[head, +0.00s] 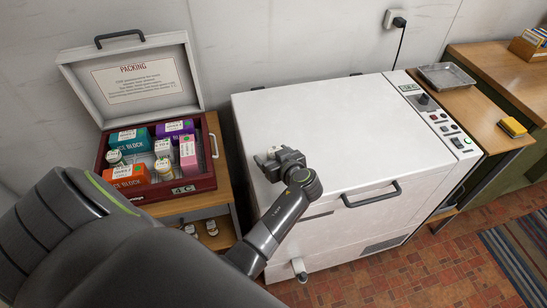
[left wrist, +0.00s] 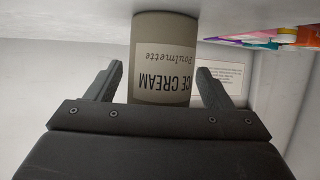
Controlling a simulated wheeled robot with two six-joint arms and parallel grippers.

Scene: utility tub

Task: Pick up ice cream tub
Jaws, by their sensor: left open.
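The ice cream tub is a beige cylinder with a pale label reading "ICE CREAM"; it shows upside down in the left wrist view (left wrist: 165,35). In the head view only a small part of the tub (head: 260,160) shows on the white freezer lid, mostly hidden by my left gripper (head: 276,156). My left gripper is open. In the left wrist view its fingers (left wrist: 160,78) stand apart on either side of the tub, with gaps visible on both sides. My right gripper is not in view.
The white chest freezer (head: 330,115) has a mostly clear lid and a front handle (head: 371,195). An open red packing box (head: 180,188) with several cartons and bottles stands at left. A metal tray (head: 446,76) lies on the wooden counter at right.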

